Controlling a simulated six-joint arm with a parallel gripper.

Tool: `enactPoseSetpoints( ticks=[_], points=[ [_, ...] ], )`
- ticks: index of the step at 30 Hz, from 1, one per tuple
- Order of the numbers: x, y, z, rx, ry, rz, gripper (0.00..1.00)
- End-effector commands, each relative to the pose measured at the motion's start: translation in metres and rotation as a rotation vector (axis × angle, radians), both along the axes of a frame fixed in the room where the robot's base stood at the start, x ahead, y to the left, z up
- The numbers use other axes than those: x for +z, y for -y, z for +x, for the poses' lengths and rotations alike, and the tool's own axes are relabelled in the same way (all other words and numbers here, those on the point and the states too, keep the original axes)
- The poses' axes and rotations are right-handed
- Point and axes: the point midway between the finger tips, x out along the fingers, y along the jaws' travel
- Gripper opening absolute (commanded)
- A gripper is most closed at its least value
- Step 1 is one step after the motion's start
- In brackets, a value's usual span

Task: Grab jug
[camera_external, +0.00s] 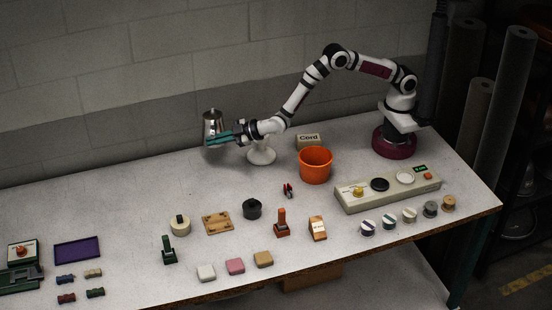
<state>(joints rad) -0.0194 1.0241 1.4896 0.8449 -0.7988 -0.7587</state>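The jug (212,120) is a shiny silver metal vessel at the back of the table, left of my arm. It is upright and seen against the grey wall, seemingly raised above the tabletop. My gripper (218,139) has teal fingers and reaches left to the jug's lower part. The fingers cross in front of the jug and appear closed around it. They hide part of its lower body, and the contact itself is too small to see clearly.
A white pedestal (261,154) stands under my wrist. An orange bucket (315,167) and a box labelled Cord (308,140) are to its right. A control panel (389,189) lies further right. Several small items cover the front. The back left tabletop is clear.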

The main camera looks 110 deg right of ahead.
Motion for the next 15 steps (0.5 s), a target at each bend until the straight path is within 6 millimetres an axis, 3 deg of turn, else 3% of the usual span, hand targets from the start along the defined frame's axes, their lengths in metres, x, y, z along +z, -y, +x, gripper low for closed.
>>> enactPoseSetpoints(
  ticks=[7,15],
  points=[
    [0.018,0.023,-0.014,-0.001,0.004,-0.002,0.0],
    [0.026,0.035,-0.022,0.001,0.003,-0.002,0.0]
  ],
)
